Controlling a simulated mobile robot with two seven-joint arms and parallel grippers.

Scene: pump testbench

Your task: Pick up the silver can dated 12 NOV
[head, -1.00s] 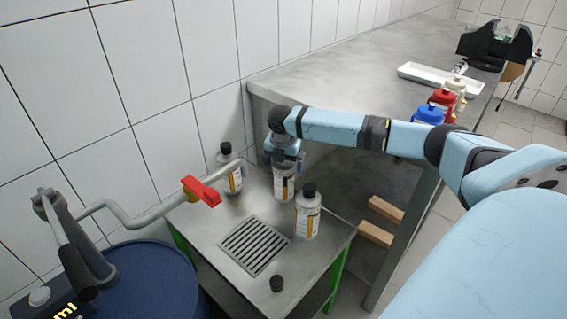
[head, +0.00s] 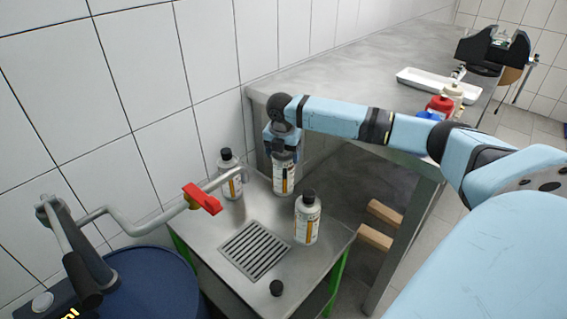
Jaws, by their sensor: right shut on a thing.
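Three silver cans with labels and dark tops are at the low metal stand. One can (head: 284,178) is in my right gripper (head: 283,154), which is shut around its top from above. This can is at the back of the stand; I cannot tell whether its base is clear of the surface. A second can (head: 231,182) stands upright to its left, by the wall. A third can (head: 307,222) stands upright in front, to the right of the drain grate. The dates on the labels are too small to read. My left gripper is not in view.
The low stand (head: 215,222) has a slotted drain grate (head: 254,250) and a loose black cap (head: 276,288). A pipe with a red valve handle (head: 202,198) reaches over it from a blue drum (head: 152,285). A metal table (head: 330,88) with bottles and a white tray (head: 435,82) stands behind.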

